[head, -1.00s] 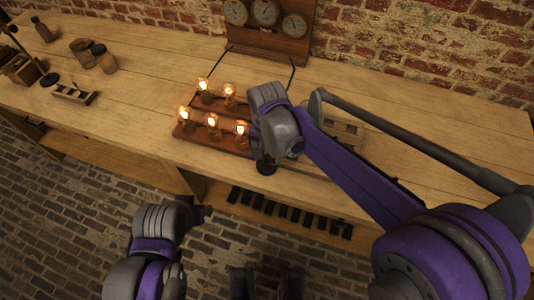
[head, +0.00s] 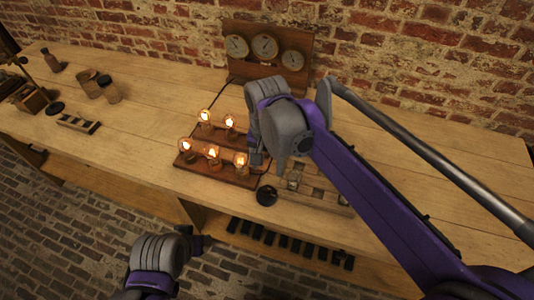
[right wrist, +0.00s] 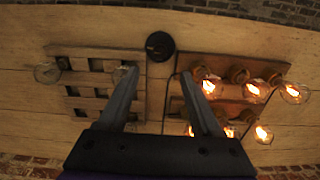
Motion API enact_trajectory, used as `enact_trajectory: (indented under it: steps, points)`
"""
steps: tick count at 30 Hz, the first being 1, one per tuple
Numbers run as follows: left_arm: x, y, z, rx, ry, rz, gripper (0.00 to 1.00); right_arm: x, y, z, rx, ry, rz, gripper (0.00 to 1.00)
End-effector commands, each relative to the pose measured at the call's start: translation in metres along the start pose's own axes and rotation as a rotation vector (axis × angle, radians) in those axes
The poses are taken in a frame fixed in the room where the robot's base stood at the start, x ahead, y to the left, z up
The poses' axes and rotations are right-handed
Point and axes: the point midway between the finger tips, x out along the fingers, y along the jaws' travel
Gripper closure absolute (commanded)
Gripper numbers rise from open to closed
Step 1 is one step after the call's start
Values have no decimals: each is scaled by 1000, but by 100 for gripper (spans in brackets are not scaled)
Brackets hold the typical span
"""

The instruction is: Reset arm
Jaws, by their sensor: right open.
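My right arm reaches over the bench from the right. Its gripper (head: 258,158) is in the air beside the lamp board, partly hidden by the wrist. In the right wrist view the gripper (right wrist: 160,72) has two fingers apart with nothing between them. My left arm enters at the bottom left in front of the bench; its dark end (head: 193,240) is too unclear to tell its jaws.
A board (head: 205,170) carries several lit bulbs. A round black knob (head: 266,195) stands between board and rack. A panel (head: 300,75) with three dials stands at the brick wall. Jars (head: 108,88) and a small slotted block (head: 78,124) are at left. The bench's front middle-left is clear.

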Motion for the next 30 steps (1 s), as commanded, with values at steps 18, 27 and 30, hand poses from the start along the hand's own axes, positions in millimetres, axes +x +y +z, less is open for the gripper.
enact_trajectory:
  steps: [18, 27, 30]
  points:
    - [-18, 0, -14, 0, 9, 0, 50, -1, 112, 24, -130, 176, -92, 34]
    - [-33, 0, -27, 0, 20, 0, 50, 30, 198, 69, -276, 398, -95, 34]
    - [-35, 0, -29, 0, 21, 0, 50, 39, 211, 78, -304, 441, -85, 34]
